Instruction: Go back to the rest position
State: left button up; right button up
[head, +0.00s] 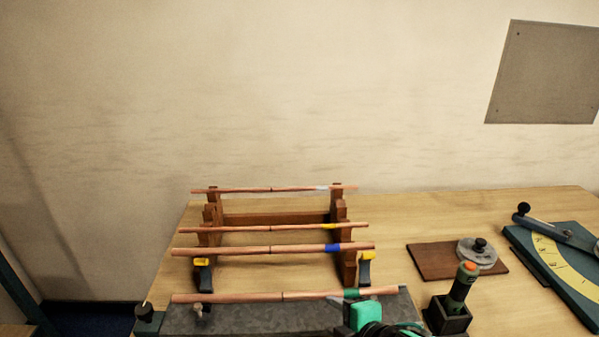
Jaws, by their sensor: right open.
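My right gripper (366,316) shows at the bottom edge, green and black, partly cut off by the frame. It is open, close to the right part of the nearest copper tube (240,297). That tube has a green band and lies along the grey block (255,318); I cannot tell whether the gripper touches it. Three more copper tubes rest across a brown wooden rack (275,218): one with a blue band (285,249), one with a yellow band (265,229) and one with a pale band (265,189). My left gripper is not in view.
A green-handled tool stands in a dark holder (449,318) just right of my right gripper. A brown board (430,262) carries a round grey piece (478,254). A blue-green plate with a yellow scale (562,265) lies at right. The table (440,212) is clear behind these.

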jog(key=s+d+f+m+g+h, duration=0.35)
jog(key=s+d+f+m, duration=0.35)
jog(key=s+f+m, duration=0.25)
jog(key=s+d+f+m+g+h, duration=0.2)
jog(key=s+d+f+m+g, duration=0.2)
jog(key=s+d+f+m, duration=0.45)
notch_tip(320, 180, down, 32)
jog(key=s+a, duration=0.2)
jog(key=s+d+f+g, duration=0.2)
jog(key=s+d+f, duration=0.1)
jog(key=s+f, duration=1.5)
jog(key=shift+s+d+f, duration=0.2)
jog(key=shift+s+f, duration=0.15)
jog(key=shift+s, duration=0.2)
